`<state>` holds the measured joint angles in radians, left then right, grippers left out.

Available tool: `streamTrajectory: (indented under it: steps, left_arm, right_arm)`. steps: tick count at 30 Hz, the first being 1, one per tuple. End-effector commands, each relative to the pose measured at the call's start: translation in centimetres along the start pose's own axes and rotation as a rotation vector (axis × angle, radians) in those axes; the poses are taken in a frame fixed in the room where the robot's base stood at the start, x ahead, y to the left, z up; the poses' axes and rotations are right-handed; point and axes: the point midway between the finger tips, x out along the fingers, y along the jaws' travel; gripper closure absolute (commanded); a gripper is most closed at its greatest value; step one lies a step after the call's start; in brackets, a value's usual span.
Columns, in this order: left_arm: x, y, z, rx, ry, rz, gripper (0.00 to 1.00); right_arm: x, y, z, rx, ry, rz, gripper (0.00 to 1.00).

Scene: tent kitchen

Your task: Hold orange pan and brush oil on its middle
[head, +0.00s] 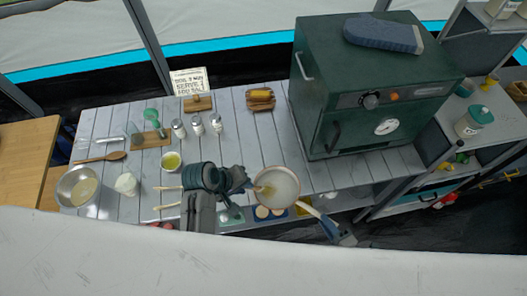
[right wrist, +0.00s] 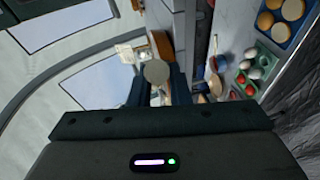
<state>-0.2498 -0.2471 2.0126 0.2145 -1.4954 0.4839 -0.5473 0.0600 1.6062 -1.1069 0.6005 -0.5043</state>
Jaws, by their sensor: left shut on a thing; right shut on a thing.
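The pan (head: 288,179), cream inside with a tan-orange rim, is at the front edge of the table, right of centre in the head view. Its pale handle (head: 307,208) points down-right into my right gripper (head: 324,221), which is shut on it. My left gripper (head: 240,183) is shut beside the pan's left rim and holds a brush (head: 265,190), whose yellowish tip is over the pan's left inner part. I cannot tell if the tip touches. A small bowl of yellow oil (head: 172,161) stands to the left. In the right wrist view, a pale round shape (right wrist: 157,73) shows between the fingers.
A metal bowl (head: 70,193), a white cup (head: 126,183), a wooden spoon (head: 100,157) and several shakers (head: 197,125) stand left. A green oven (head: 365,95) fills the back right. The table's middle (head: 240,140) is clear.

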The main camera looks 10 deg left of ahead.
Motion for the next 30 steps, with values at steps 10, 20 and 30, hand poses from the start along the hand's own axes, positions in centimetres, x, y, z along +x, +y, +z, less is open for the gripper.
streamTrajectory:
  steps: [10,20,30]
  left_arm:
    - [-0.1,2.7,-0.8,-0.027,-0.014,0.059,1.0]
    - [-0.6,2.0,-2.3,-0.026,-0.012,0.058,1.0]
    - [-0.8,1.2,-3.6,-0.026,-0.012,0.055,1.0]
  right_arm:
    - [0.1,0.1,0.1,-0.001,-0.001,0.003,1.0]
    - [0.0,0.1,0.1,-0.001,-0.002,0.001,1.0]
    - [0.0,0.1,0.1,0.0,-0.002,0.001,1.0]
